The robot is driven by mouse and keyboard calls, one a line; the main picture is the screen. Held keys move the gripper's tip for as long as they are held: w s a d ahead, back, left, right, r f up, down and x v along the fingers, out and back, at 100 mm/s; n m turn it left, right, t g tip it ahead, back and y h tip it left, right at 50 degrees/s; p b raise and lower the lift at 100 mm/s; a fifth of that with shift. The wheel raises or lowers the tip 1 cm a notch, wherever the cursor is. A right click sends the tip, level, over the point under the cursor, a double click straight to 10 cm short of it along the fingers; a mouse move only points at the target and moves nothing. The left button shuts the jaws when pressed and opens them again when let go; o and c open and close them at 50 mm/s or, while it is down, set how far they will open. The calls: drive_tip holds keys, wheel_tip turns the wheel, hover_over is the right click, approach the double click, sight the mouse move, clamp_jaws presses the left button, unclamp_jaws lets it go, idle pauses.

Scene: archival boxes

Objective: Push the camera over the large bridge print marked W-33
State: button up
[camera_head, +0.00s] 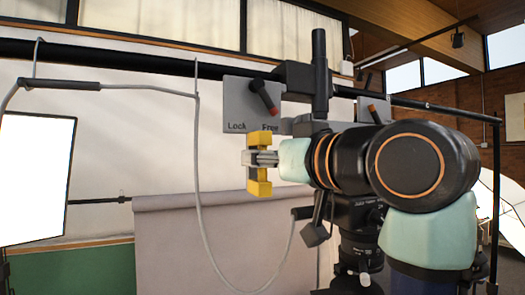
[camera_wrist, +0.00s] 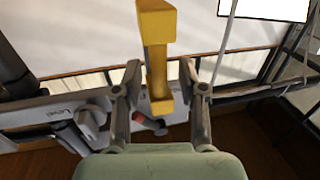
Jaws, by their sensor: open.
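The camera (camera_head: 365,245), black with its lens pointing down, hangs beneath the overhead rail, partly behind my arm. A yellow handle (camera_head: 258,188) stands at my gripper's tip. In the wrist view the yellow handle (camera_wrist: 157,60) lies between my two open fingers, with gaps at both sides. My gripper (camera_head: 262,158) points left in the head view; it also shows in the wrist view (camera_wrist: 160,100). A grey plate (camera_head: 237,105) reads Lock and Free; its black lever (camera_head: 264,95) has a red tip pointing down towards Free. The bridge print W-33 is not in view.
A dark rail (camera_head: 130,52) crosses above. A looped grey cable (camera_head: 198,180) hangs left of the gripper. A bright light panel (camera_head: 35,180) stands at far left. A second lever with an orange tip (camera_head: 372,108) is partly hidden behind my arm.

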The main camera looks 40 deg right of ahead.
drive_tip(key=shift+w+d, duration=0.1)
drive_tip(key=shift+w, duration=0.35)
clamp_jaws()
